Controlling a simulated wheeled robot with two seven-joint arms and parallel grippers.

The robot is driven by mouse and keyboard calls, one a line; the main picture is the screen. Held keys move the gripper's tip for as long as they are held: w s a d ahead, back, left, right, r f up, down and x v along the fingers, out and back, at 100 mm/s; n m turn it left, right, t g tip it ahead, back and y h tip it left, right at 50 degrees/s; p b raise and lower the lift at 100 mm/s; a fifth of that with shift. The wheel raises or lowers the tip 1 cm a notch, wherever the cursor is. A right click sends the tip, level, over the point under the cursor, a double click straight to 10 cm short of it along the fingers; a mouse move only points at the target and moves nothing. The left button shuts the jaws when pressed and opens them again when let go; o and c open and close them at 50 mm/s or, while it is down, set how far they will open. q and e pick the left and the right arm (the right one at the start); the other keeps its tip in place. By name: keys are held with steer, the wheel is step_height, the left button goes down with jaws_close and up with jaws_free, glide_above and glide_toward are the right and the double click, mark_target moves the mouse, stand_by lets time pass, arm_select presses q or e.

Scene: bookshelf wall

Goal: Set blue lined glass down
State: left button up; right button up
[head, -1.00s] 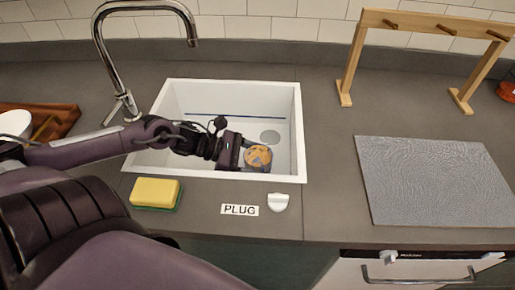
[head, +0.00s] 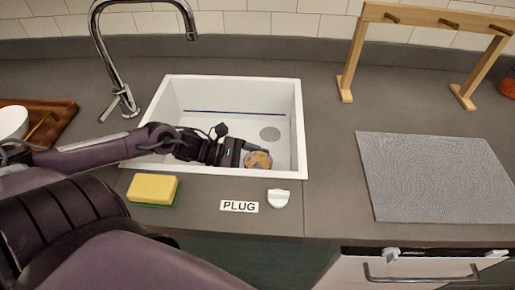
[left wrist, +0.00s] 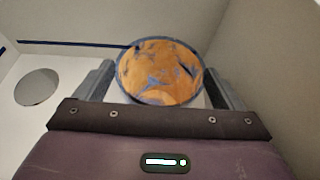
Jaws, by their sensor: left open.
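The blue lined glass (head: 258,160) is in the white sink (head: 168,160), near its front right side. Its round top, orange with blue patches and a blue rim, fills the middle of the left wrist view (left wrist: 160,72). My left gripper (head: 255,155) reaches into the sink from the left. Its fingers are open on either side of the glass, with a narrow gap at the left finger. The glass's base is hidden, so I cannot see its contact with the sink floor. My right gripper is not in view.
The round drain (head: 270,134) lies behind the glass. The faucet (head: 120,60) stands at the sink's back left. A yellow sponge (head: 153,188) and a white knob (head: 278,198) sit at the front edge. A grey mat (head: 435,175) lies right, before a wooden rack (head: 350,60).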

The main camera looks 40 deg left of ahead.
arm_select(q)
steer(key=shift+r, duration=0.25)
steer(key=shift+s+a+p, duration=0.15)
steer(key=shift+a+p, duration=0.1)
steer(key=shift+p, duration=0.05)
steer(key=p+v, duration=0.3)
steer(key=v, duration=0.4)
